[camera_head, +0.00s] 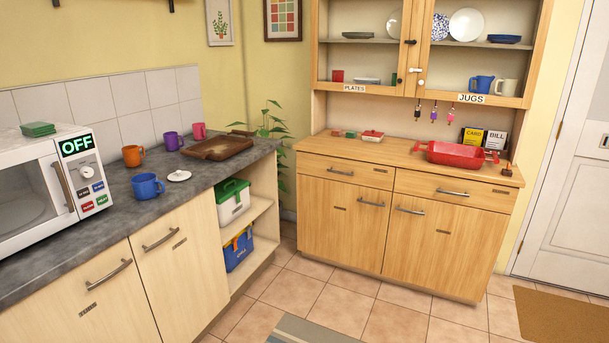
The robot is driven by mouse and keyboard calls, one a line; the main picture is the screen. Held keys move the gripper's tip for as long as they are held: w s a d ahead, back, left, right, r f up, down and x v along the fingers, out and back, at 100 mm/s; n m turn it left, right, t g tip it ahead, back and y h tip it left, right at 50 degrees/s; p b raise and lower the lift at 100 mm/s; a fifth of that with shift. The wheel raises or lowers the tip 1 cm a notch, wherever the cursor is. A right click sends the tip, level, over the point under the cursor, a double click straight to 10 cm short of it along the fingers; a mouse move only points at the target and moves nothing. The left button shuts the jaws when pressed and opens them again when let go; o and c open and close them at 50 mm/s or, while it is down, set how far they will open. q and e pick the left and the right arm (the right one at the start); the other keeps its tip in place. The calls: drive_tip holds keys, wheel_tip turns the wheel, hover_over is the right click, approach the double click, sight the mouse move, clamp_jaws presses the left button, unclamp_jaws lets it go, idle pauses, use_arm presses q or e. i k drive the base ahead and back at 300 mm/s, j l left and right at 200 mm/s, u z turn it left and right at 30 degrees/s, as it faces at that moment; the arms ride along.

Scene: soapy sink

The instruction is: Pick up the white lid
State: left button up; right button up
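A small round white lid (179,176) with a knob on top lies on the dark grey counter (115,205), near its front edge. It lies just right of a blue mug (147,187) and appears apart from it. Neither of my grippers shows in the head view, so I cannot tell their state.
A microwave (50,190) marked OFF stands left on the counter. Orange (132,156), purple (173,141) and pink (199,132) mugs and a brown tray (217,147) stand behind the lid. A wooden dresser (400,200) stands right. Tiled floor (370,318) is open between.

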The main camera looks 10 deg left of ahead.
sight(179, 175)
drive_tip(key=i+l+u, duration=0.15)
drive_tip(key=i+u, duration=0.35)
drive_tip(key=i+l+u, duration=0.35)
drive_tip(key=i+u, duration=0.15)
drive_tip(key=i+l+u, duration=0.5)
